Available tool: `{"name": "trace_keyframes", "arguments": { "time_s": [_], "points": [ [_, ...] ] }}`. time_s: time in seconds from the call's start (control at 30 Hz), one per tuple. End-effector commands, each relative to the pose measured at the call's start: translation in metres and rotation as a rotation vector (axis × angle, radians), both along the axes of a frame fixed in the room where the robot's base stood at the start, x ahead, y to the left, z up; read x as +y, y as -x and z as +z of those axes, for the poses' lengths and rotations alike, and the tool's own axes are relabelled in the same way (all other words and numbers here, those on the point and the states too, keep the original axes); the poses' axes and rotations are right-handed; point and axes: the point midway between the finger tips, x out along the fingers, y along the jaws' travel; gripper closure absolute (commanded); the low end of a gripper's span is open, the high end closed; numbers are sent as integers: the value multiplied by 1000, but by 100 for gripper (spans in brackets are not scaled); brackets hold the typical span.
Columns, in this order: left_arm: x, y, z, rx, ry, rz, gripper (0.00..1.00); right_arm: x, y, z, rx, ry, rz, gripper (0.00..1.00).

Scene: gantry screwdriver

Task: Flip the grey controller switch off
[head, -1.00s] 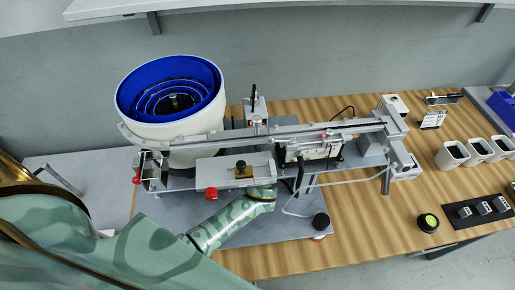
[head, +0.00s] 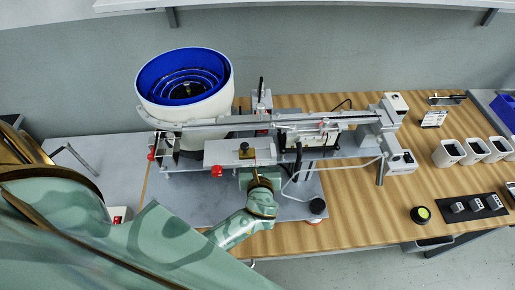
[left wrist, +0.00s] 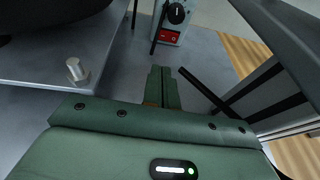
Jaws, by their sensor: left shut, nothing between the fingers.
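The grey controller (left wrist: 168,22) is at the top of the left wrist view, with a black knob and a red rocker switch (left wrist: 170,37) low on its face. I cannot tell which way the rocker is tipped. My left gripper (left wrist: 164,72) is shut and empty. Its fingertips point toward the controller and appear below the switch in the picture, with a gap between. In the head view my left gripper's body (head: 260,188) is at the front of the feeder machine, its fingertips hidden under the machine. I cannot make out the controller's face there. My right gripper is not in view.
The white feeder bowl (head: 150,112) with a blue inside stands behind my left arm. A long rail (head: 225,124) and a front plate (head: 222,152) overhang the gripper. In the left wrist view a bolt (left wrist: 77,69) stands on a grey plate, and a dark bar (left wrist: 203,91) lies right of the fingers.

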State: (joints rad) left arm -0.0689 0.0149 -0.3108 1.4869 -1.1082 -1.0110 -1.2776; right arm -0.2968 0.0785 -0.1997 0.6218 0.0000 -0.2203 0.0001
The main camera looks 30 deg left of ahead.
Motion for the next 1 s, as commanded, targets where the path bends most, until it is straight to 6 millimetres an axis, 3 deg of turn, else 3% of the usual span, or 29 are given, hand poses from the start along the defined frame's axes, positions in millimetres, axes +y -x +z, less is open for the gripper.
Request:
{"name": "trace_keyframes", "arguments": {
  "time_s": [0.3, 0.5, 0.7, 1.0],
  "points": [
    [-37, 65, 25, 1, 2, -1, 100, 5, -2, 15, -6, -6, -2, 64],
    [-55, 96, 35, 1, 2, 0, 100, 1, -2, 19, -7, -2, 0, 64],
    [-64, 111, 40, 1, 1, 0, 100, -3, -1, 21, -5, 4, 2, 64],
    [-65, 113, 41, 1, -1, 0, 100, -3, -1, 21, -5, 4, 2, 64]
  ]
}}
